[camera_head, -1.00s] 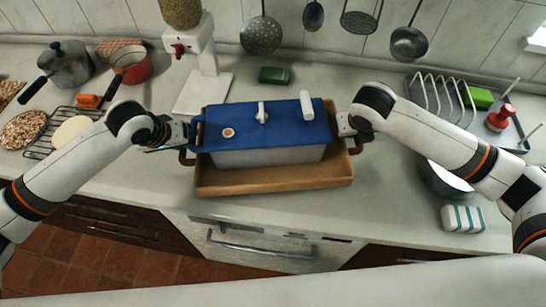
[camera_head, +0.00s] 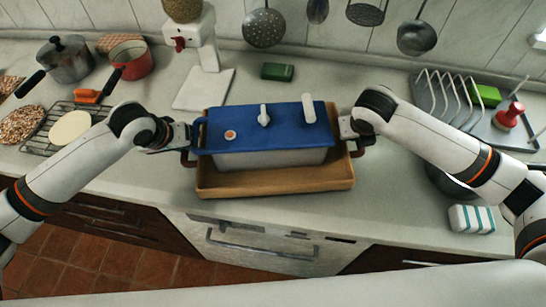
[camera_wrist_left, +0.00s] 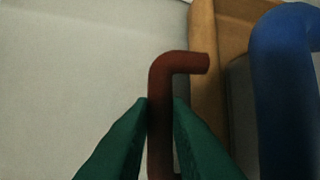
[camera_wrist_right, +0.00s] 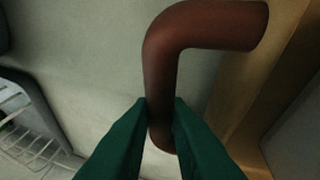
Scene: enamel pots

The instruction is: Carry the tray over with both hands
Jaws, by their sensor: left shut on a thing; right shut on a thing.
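The brown wooden tray (camera_head: 275,185) is at the middle of the head view, with a dark red bent handle at each end. A pale pot with a blue lid (camera_head: 285,125) stands in it. My left gripper (camera_head: 188,138) is shut on the left handle (camera_head: 187,160); the left wrist view shows this handle (camera_wrist_left: 160,90) between green fingers (camera_wrist_left: 160,105). My right gripper (camera_head: 350,130) is shut on the right handle (camera_head: 361,148); the right wrist view shows this handle (camera_wrist_right: 205,27) between its fingers (camera_wrist_right: 160,105). I cannot tell whether the tray touches the counter.
A white dispenser stand (camera_head: 205,85) and a green block (camera_head: 277,71) stand behind the tray. Pots (camera_head: 65,62) and a cooling rack (camera_head: 45,145) are at the left. A dish rack (camera_head: 448,100) and a striped sponge (camera_head: 472,218) are at the right. The counter's front edge is close before the tray.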

